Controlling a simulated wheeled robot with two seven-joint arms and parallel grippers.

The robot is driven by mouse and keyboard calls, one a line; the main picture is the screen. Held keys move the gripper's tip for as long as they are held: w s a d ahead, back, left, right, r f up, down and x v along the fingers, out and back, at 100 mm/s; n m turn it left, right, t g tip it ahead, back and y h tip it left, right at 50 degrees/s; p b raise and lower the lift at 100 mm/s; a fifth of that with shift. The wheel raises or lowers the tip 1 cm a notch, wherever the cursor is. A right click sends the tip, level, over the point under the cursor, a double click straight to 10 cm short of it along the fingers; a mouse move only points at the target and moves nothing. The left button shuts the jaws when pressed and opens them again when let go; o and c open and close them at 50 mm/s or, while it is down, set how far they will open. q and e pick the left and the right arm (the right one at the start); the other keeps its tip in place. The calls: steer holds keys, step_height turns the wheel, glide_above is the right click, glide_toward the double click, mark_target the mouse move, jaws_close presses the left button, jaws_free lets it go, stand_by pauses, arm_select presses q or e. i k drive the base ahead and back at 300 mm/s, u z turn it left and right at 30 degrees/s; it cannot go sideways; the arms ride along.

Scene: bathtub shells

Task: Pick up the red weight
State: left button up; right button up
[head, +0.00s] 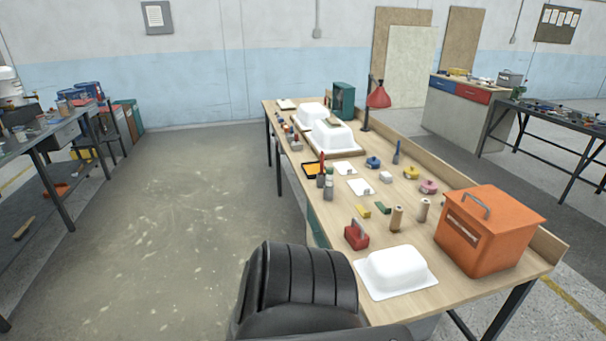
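The red weight (357,239) is a small red block with a grey handle on top. It stands upright near the front edge of the long wooden workbench (434,294). It is just left of a white tub-shaped shell (396,270), close beside its rim. Nothing holds the weight. Neither of my grippers is in view.
An orange metal box (488,230) stands right of the shell. Two wooden-coloured cylinders (396,219) and small green and yellow pieces lie behind the weight. A red lamp (378,97) and more white shells (334,138) are farther back. A black ribbed shape (303,290) fills the lower foreground.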

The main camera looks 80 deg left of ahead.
mark_target(355, 235)
steer(key=u, duration=1.7)
